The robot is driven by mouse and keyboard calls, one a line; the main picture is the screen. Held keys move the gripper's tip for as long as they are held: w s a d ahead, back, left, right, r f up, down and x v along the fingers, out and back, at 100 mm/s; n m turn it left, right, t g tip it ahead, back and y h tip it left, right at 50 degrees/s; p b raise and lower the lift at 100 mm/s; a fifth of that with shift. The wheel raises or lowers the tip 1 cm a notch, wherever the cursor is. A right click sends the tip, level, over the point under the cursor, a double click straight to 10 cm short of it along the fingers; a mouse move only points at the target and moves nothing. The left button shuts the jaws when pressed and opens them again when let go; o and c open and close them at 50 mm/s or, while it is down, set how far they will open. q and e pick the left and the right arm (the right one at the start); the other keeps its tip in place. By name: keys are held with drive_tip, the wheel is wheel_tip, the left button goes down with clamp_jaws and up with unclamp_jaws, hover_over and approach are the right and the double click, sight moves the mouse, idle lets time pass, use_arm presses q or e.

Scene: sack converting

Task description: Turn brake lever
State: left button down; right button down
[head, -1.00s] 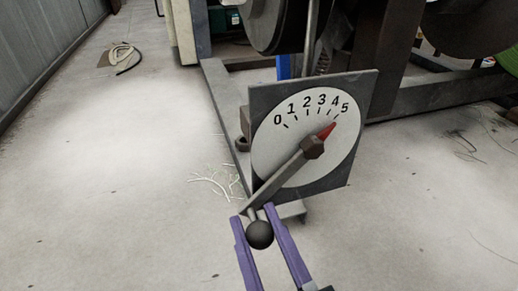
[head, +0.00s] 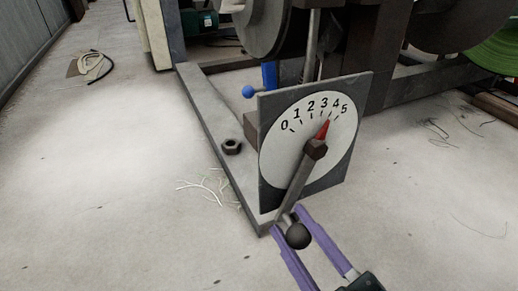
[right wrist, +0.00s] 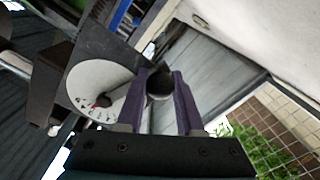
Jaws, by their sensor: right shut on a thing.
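The brake lever (head: 293,188) is a grey bar on a hex pivot (head: 316,149), sloping down and slightly left to a black ball knob (head: 298,236). Its red pointer (head: 323,130) points at about 4 on the white dial (head: 282,155), which is marked 0 to 5. My right gripper (head: 288,218), with purple fingers, is shut on the knob, one finger on each side. In the right wrist view the knob (right wrist: 159,84) sits between the fingers, with the dial (right wrist: 88,80) to the left. My left gripper is not in view.
A grey floor beam (head: 212,128) with a large nut (head: 231,146) runs beside the dial plate. Machine rollers (head: 265,28) and a blue ball-ended handle (head: 250,92) stand behind. Loose strands (head: 208,186) lie on the floor.

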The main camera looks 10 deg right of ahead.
drive_tip(key=shift+w+d+f+n, duration=0.15)
drive_tip(key=shift+d+f+n, duration=0.05)
drive_tip(key=shift+d+n, duration=0.35)
drive_tip(key=shift+w+d+f+n, duration=0.15)
drive_tip(key=shift+d+n, duration=0.25)
drive_tip(key=shift+n, duration=0.25)
drive_tip(key=c, duration=0.5)
unclamp_jaws()
drive_tip(key=shift+c, duration=0.2)
drive_tip(key=p+v, duration=0.3)
drive_tip(key=v, duration=0.7)
